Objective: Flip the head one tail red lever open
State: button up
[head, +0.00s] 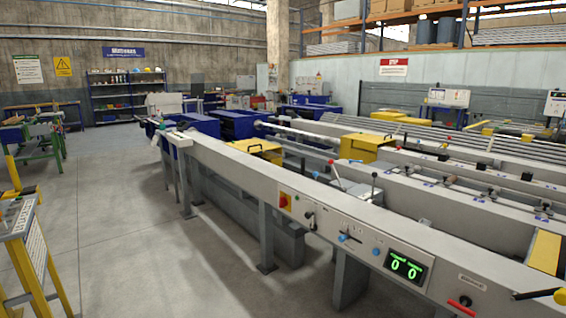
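A red-handled lever (460,303) lies slanted across the front face of the long grey table beam, at the lower right. My gripper is not in view.
The long grey beam (235,160) runs from far left to lower right. Floor between is clear.

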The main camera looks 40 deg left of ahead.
aim_at(331, 162)
jog(key=u, duration=1.7)
jog(key=i, duration=2.35)
jog(key=z, duration=0.5)
